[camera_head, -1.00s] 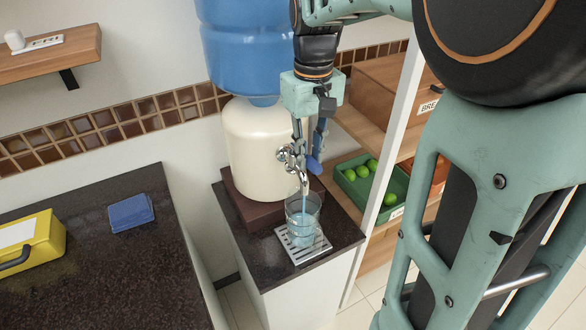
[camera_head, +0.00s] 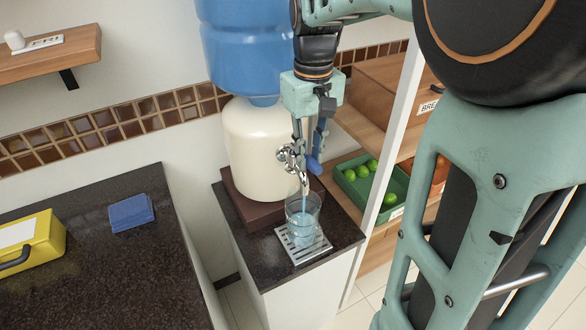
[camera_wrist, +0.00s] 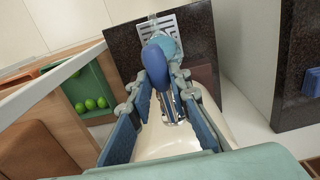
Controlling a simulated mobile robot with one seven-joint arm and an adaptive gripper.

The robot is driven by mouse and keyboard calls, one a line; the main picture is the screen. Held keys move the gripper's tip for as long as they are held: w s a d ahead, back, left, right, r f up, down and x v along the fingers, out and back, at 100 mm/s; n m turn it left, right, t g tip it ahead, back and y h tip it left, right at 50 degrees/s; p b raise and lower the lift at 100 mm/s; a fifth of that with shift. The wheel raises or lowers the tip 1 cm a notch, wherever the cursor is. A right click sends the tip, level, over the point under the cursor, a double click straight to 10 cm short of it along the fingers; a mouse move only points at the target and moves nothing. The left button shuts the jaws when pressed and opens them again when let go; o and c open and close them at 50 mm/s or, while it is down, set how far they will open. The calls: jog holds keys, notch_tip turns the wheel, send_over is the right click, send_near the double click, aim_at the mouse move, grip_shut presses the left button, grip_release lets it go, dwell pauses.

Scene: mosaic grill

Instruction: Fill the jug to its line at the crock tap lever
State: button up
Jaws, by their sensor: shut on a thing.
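The clear jug (camera_head: 302,217) stands upright on the drip grate under the crock tap (camera_head: 292,156). A blue stream runs from the spout into it, and blue liquid fills its lower part. I cannot make out the fill line. The tap's blue lever (camera_head: 314,164) shows beside the spout. In the wrist view the lever (camera_wrist: 155,65) lies between the fingertips and partly covers the jug (camera_wrist: 172,46). My gripper (camera_head: 309,146) is shut on the lever from above. The exact finger contact is partly hidden.
The cream crock (camera_head: 255,150) carries a blue water bottle (camera_head: 240,50). A dark counter (camera_head: 120,285) with a yellow box (camera_head: 35,238) and blue cloths (camera_head: 131,212) is at left. A green crate (camera_head: 396,190) of limes sits on the shelf at right, behind a white post.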

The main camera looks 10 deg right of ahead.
jog(key=shift+w, duration=0.1)
dwell(0.3)
jog(key=shift+f+b, duration=0.4)
jog(key=shift+f, duration=0.05)
jog(key=o, duration=0.5)
jog(key=shift+f, duration=0.2)
jog(key=o, duration=0.5)
jog(key=shift+r, duration=0.1)
notch_tip(320, 180, up, 7)
jog(key=p, duration=0.6)
